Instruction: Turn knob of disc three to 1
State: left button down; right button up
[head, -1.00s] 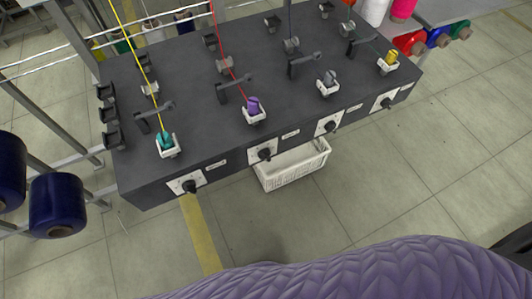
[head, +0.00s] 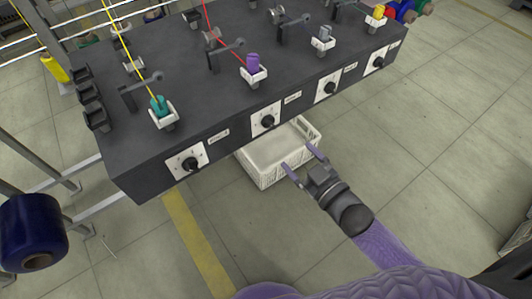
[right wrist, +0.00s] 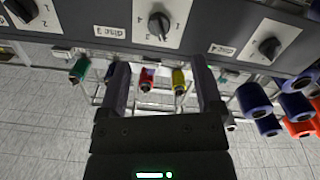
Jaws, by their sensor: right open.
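The knob of disc three (head: 330,88) is a black knob on a white dial plate, third from the left on the front of the dark machine. In the right wrist view, a black knob (right wrist: 159,24) on a numbered white plate shows at top centre, beside a label that seems to read disc 3. Its setting is too small to read surely. My right gripper (head: 303,160) is open and empty, in front of and below the panel, apart from the knobs. Its two fingers also show in the right wrist view (right wrist: 160,90). My left gripper is out of view.
Neighbouring knobs sit at left (head: 267,121) and right (head: 378,62). A white basket (head: 265,178) stands below the panel, near the right gripper in the picture. Bobbins and thread guides stand on the machine top (head: 190,75).

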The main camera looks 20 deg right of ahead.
aim_at(273, 127)
jog(key=b+x, duration=0.1)
jog(key=x, duration=0.2)
jog(key=b+x, duration=0.1)
jog(key=x, duration=0.2)
jog(key=r+x, duration=0.1)
jog(key=x, duration=0.2)
jog(key=shift+w+a+b, duration=0.15)
jog(key=shift+w+b, duration=0.2)
jog(key=shift+b, duration=0.05)
jog(key=shift+w+a+r, duration=0.1)
jog(key=shift+w+r, duration=0.05)
jog(key=shift+w, duration=0.1)
jog(key=c, duration=0.9)
grip_shut()
